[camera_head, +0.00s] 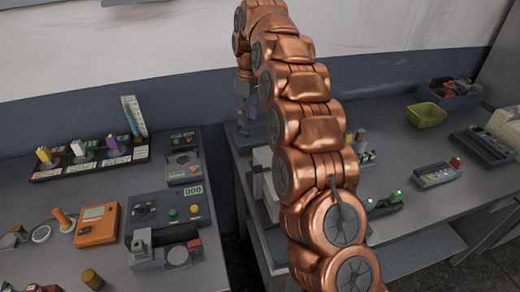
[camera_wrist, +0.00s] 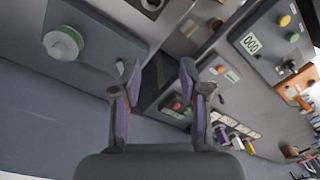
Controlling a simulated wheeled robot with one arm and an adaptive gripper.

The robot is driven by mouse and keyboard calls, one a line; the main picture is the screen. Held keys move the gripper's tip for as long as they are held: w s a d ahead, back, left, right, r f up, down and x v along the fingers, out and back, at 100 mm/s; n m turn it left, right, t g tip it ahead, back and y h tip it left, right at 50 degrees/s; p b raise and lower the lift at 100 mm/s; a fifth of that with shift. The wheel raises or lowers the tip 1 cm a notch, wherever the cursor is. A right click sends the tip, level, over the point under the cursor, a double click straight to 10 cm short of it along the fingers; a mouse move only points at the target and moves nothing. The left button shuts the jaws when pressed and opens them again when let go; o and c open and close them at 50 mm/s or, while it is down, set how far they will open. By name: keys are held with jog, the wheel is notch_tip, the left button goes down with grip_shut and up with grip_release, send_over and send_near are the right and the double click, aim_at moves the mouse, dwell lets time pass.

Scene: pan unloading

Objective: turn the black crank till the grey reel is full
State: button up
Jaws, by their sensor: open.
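My gripper (camera_wrist: 158,78) is open in the wrist view, with its two fingers apart and nothing seen between them. A round grey knob-like part with a green rim (camera_wrist: 63,43) sits on a dark plate at the upper left of the wrist view, apart from the fingers. I cannot tell whether it is the grey reel. I cannot pick out the black crank with certainty in either view; my arm hides part of the right table.
A yellow bin (camera_head: 426,116) stands on the right table. A gap separates the tables.

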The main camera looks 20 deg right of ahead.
jog(key=shift+s+a+r+m+g+b, duration=0.15)
jog(key=shift+s+m+b, duration=0.3)
jog(key=shift+s, duration=2.4)
jog(key=shift+s+a+r+m+g+b, duration=0.15)
jog(key=shift+s+m+b, duration=0.25)
jog(key=shift+s, duration=2.4)
jog(key=shift+s+a+r+m+b, duration=0.15)
jog(key=shift+s+a+m+b, duration=0.25)
jog(key=shift+s, duration=2.45)
jog(key=shift+d, duration=0.2)
jog(key=shift+s, duration=0.15)
jog(key=s+d+f+m, duration=0.1)
jog(key=s+f, duration=0.3)
jog(key=s, duration=1.1)
jog(key=s+d+f+m, duration=0.1)
jog(key=s+f+m, duration=0.2)
jog(key=s, duration=1.2)
jog(key=shift+d+f+m+g+h, duration=0.2)
jog(key=shift+f+m+g+h, duration=0.15)
jog(key=shift+m, duration=0.3)
